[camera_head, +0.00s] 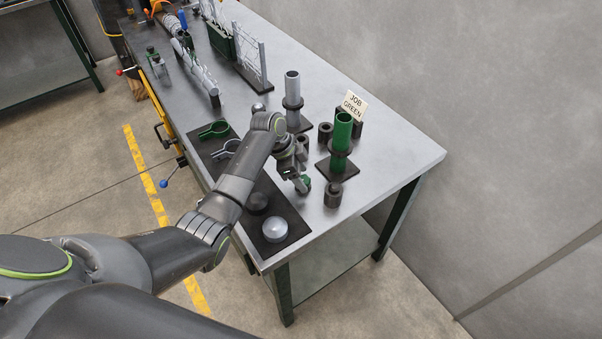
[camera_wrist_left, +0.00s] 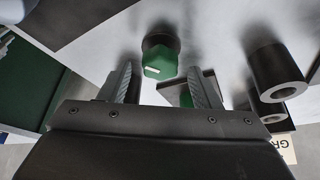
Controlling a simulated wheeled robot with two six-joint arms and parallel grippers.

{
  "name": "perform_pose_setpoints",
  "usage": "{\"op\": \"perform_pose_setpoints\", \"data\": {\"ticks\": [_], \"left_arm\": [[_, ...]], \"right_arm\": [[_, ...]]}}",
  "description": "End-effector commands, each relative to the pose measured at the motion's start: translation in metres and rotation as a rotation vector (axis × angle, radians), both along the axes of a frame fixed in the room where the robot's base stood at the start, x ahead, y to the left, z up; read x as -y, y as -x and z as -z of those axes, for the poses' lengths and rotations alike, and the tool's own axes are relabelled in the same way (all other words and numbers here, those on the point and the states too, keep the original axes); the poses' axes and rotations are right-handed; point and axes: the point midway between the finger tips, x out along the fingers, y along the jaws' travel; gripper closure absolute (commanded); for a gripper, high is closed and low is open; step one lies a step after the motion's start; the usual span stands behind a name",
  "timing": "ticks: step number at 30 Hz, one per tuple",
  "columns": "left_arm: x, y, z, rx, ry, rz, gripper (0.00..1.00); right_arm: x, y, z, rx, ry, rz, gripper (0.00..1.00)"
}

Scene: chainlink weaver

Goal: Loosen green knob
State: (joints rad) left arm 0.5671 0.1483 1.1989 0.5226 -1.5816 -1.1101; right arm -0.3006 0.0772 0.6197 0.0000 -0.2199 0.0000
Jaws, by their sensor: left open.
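The green knob (camera_wrist_left: 160,57) has a pale mark and a dark round base, and stands on the pale bench top in the left wrist view. In the head view, a small green piece that looks like it (camera_head: 304,184) shows at the end of my left arm. My left gripper (camera_head: 292,177) is open above the bench. In the left wrist view its fingers (camera_wrist_left: 163,72) are on either side of the line to the knob, which shows between and just beyond the tips. I cannot tell whether they touch it. My right gripper is not in view.
A green tube (camera_head: 342,131) stands on a dark base close by, with dark collars (camera_head: 333,195) around it. A grey tube (camera_head: 292,88) and a JOB GREEN card (camera_head: 354,106) stand behind. A dark mat (camera_head: 285,203) holds clamps and round pieces.

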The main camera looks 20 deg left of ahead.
Motion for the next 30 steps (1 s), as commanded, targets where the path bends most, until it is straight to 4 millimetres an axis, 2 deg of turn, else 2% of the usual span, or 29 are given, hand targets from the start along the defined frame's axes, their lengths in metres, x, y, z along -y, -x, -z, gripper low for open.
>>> {"op": "perform_pose_setpoints", "data": {"ticks": [10, 20, 30], "left_arm": [[0.0014, -0.0004, 0.0036, 0.0, -0.001, 0.0, 0.43], [0.0012, -0.0003, 0.0034, 0.0, -0.001, 0.0, 0.85], [0.0012, 0.0003, 0.0015, -0.001, -0.001, -0.047, 0.87]], "right_arm": [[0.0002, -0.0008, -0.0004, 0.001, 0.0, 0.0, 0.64], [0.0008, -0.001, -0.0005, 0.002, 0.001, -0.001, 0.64], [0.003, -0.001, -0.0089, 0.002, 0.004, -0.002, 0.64]]}}
